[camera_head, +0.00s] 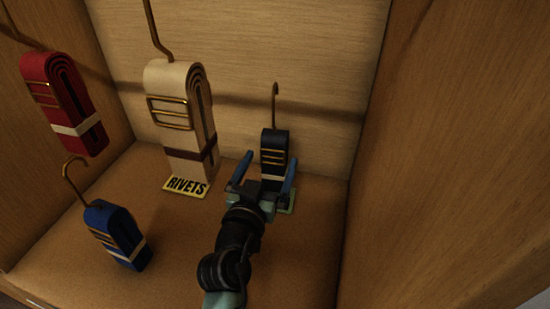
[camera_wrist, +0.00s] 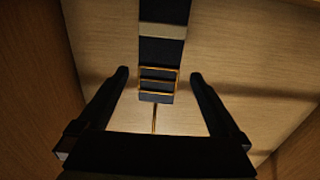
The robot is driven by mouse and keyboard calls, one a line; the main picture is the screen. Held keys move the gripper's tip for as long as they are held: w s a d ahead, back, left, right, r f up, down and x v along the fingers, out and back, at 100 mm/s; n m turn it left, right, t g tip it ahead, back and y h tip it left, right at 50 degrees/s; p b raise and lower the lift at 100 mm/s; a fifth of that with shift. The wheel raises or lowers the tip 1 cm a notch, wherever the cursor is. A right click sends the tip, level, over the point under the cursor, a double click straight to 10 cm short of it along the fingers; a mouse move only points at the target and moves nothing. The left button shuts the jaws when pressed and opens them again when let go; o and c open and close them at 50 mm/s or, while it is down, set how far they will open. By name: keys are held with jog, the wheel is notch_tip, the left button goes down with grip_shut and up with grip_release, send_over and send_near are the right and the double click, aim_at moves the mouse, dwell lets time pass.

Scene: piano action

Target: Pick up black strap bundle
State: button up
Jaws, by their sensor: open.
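The black strap bundle (camera_head: 274,147) stands upright near the right side of the cabinet, with a brass buckle, a pale band and a brass hook above it. My gripper (camera_head: 264,174) is open in front of it, its blue fingers to either side of the bundle's lower part in the head view. In the wrist view the bundle (camera_wrist: 162,50) appears between and beyond the two dark fingertips of my gripper (camera_wrist: 160,77), with clear gaps on both sides. I see no contact. My gripper hides part of the bundle's base in the head view.
A cream strap bundle (camera_head: 180,100) stands left of the black one, behind a yellow RIVETS label (camera_head: 186,187). A blue bundle (camera_head: 115,232) stands at front left and a red bundle (camera_head: 62,100) is at far left. The cabinet's right wall (camera_head: 400,140) is close by.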

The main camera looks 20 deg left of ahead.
aim_at(272, 159)
jog(key=shift+w+f+p, duration=0.15)
jog(key=shift+w+p, duration=0.2)
jog(key=shift+w, duration=1.85)
jog(key=shift+c, duration=0.3)
jog(key=c, duration=1.4)
grip_shut()
